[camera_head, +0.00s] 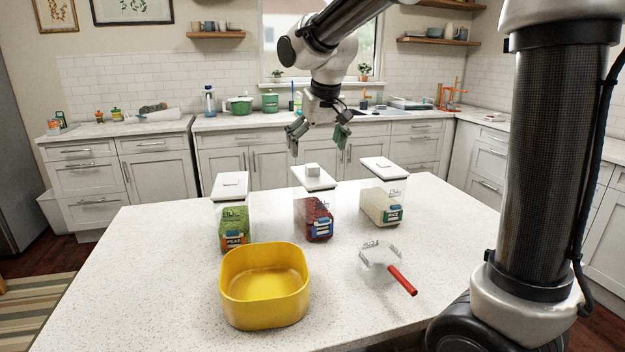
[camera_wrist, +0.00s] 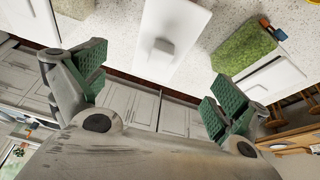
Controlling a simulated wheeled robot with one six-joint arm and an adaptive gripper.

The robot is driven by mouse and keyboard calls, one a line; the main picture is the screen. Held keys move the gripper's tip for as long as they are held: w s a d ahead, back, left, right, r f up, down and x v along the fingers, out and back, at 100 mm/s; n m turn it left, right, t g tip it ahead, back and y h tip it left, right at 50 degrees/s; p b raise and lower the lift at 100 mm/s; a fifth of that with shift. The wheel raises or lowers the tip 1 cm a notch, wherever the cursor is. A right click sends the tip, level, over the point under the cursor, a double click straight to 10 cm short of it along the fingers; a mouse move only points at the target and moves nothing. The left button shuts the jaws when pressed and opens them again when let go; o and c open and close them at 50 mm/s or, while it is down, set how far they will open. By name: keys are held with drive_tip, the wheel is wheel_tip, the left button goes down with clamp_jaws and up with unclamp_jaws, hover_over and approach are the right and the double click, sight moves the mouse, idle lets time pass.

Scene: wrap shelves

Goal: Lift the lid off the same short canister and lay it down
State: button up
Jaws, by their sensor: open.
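Three clear canisters with white lids stand in a row on the island. The left one (camera_head: 232,228) holds green peas, the middle one (camera_head: 313,222) dark red beans, the right one (camera_head: 383,207) white rice. Each lid is on; the middle lid (camera_head: 312,178) has a raised white knob (camera_head: 312,169). I cannot tell which canister is the short one. My gripper (camera_head: 317,143) is open and empty, above and behind the middle canister. In the wrist view the middle lid (camera_wrist: 182,25) lies beyond the spread fingers (camera_wrist: 155,90), not touched, and the pea canister (camera_wrist: 243,45) is to the right.
A yellow bin (camera_head: 265,290), seemingly empty, stands in front of the canisters. A clear scoop with a red handle (camera_head: 402,280) lies to its right. The island top (camera_head: 130,275) is bare at left and front right. Cabinets and a back counter (camera_head: 230,121) run behind.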

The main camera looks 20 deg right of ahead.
sight(313, 165)
drive_tip(key=shift+m, duration=0.3)
drive_tip(key=x, duration=0.7)
drive_tip(key=shift+w+a+f, duration=0.1)
drive_tip(key=shift+f, duration=0.15)
drive_tip(key=shift+c, duration=0.4)
drive_tip(key=c, duration=1.1)
